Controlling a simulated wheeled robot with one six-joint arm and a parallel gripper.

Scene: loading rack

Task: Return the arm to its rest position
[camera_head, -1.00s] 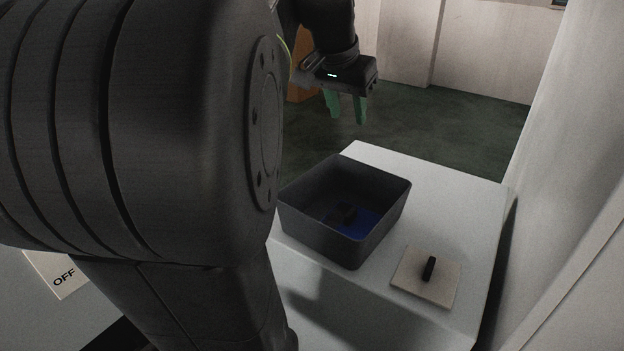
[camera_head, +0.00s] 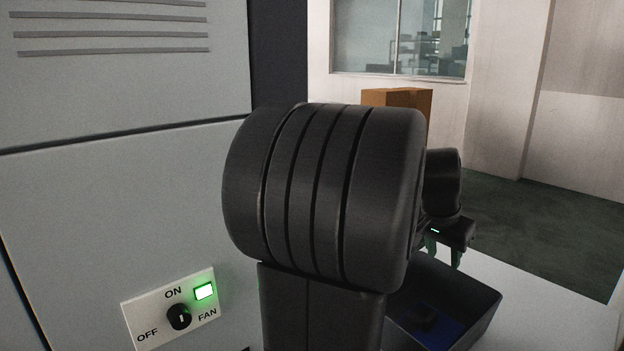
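My gripper (camera_head: 444,250) is at the right of the head view, partly hidden behind my own dark arm link. Its two green fingers point down and stand apart, with nothing seen between them. It is above the far side of a dark open bin (camera_head: 485,318). Inside the bin lie a blue flat piece (camera_head: 447,334) and a small dark object (camera_head: 424,317). The front and left of the bin are hidden by my arm and the frame edge.
The bin stands on a white table (camera_head: 560,310). At left is a grey cabinet (camera_head: 110,210) with a fan switch panel (camera_head: 172,308), its green light lit. A cardboard box (camera_head: 398,97) stands behind my arm. Green floor (camera_head: 540,225) is clear at right.

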